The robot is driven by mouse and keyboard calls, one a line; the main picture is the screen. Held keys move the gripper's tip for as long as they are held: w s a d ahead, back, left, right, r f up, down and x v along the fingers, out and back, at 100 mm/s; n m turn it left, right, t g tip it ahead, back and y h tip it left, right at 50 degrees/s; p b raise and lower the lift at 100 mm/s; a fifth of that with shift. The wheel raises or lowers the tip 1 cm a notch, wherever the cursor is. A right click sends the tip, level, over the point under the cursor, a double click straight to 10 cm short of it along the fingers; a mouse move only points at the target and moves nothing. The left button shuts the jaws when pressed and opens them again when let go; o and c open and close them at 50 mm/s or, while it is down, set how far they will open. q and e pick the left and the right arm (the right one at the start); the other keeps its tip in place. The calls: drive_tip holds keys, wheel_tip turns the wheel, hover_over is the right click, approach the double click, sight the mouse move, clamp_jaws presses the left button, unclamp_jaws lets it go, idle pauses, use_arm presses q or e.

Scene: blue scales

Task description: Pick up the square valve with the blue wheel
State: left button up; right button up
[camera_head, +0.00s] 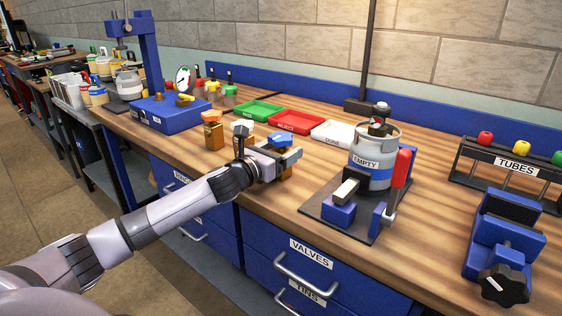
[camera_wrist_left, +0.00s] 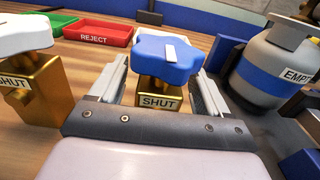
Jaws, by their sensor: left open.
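The valve with the blue wheel (camera_wrist_left: 165,57) has a gold block body labelled SHUT (camera_wrist_left: 158,101). In the wrist view it stands upright between the two fingers of my left gripper (camera_wrist_left: 163,80). The fingers are open, one on each side, and a gap shows beside the body on both sides. In the head view the blue wheel (camera_head: 280,138) shows above my left gripper (camera_head: 280,157), which hides most of its body. My right gripper is not in view.
A valve with a white wheel (camera_wrist_left: 18,34) stands just left, also labelled SHUT. A valve with an orange wheel (camera_head: 213,133) is further left. Green, red (camera_head: 297,122) and white trays lie behind. A grey EMPTY canister (camera_head: 364,178) on a stand is to the right.

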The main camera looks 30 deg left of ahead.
use_arm(q)
drive_tip(key=shift+r, duration=0.1)
drive_tip(key=c, duration=1.4)
clamp_jaws()
drive_tip(key=shift+r, duration=0.1)
